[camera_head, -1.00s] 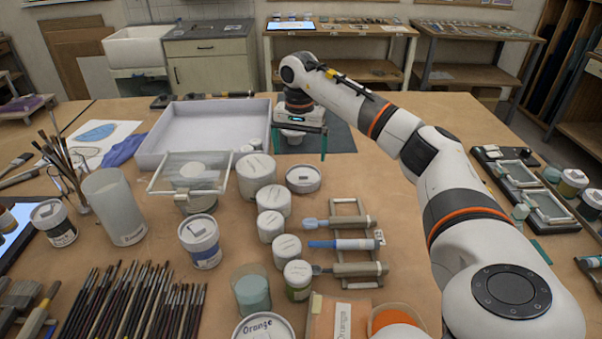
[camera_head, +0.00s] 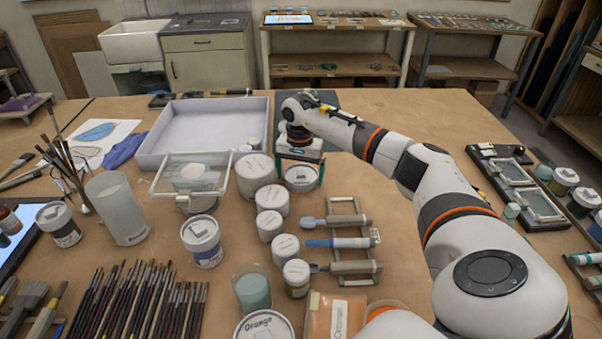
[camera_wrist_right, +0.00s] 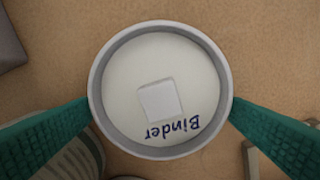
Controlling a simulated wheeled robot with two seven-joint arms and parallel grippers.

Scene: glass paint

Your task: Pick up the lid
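In the right wrist view the lid (camera_wrist_right: 160,60) fills the middle and reads "Binder", upside down. My right gripper (camera_head: 300,180) is open above it, its green fingers on opposite sides of the rim. In the wrist view the fingertips (camera_wrist_right: 160,106) come very close to the rim; I cannot tell whether they touch. My left gripper is not in view.
Several white-lidded jars (camera_head: 271,200) stand in a column close left of the lid. A large white tray (camera_head: 160,155) lies behind left. Brayers on a rack (camera_head: 350,243) lie in front. Jars and brushes (camera_head: 135,300) crowd the front left. The table right of the lid is fairly clear.

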